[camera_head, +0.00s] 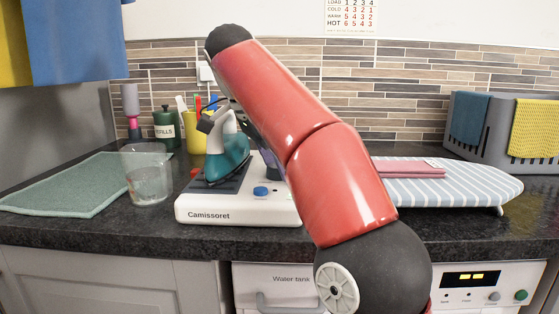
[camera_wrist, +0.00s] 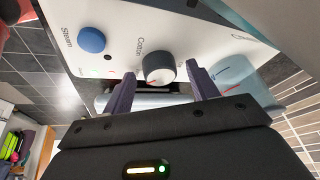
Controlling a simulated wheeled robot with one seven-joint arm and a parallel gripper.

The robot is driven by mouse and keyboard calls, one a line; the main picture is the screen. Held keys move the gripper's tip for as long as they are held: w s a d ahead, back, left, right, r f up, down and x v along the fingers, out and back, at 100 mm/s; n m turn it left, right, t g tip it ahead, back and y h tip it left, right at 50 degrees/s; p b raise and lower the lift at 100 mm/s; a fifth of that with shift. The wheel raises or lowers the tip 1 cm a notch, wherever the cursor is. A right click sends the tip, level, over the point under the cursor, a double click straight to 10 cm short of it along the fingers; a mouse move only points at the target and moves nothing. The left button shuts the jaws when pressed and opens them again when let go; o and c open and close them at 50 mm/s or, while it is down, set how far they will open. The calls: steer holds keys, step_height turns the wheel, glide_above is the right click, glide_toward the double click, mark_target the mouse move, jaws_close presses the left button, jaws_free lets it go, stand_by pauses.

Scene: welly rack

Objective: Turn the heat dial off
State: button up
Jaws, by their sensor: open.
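The white ironing station (camera_head: 240,209) marked "Camissoret" stands on the dark counter, with a teal iron (camera_head: 226,158) on its left part. In the wrist view its white panel (camera_wrist: 120,25) shows a round dial (camera_wrist: 158,68) with a pale face, dark rim and red mark. The small label above it is only partly legible. My gripper (camera_wrist: 161,72) is open, with one dark finger on each side of the dial. I cannot tell whether the fingers touch it.
A blue "Steam" knob (camera_wrist: 91,40) sits left of the dial. A striped ironing board (camera_head: 450,184) with a pink cloth (camera_head: 410,168) lies at right. A grey basket (camera_head: 490,140) stands behind it.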

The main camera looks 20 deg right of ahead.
steer(key=shift+c, duration=0.5)
steer(key=c, duration=0.9)
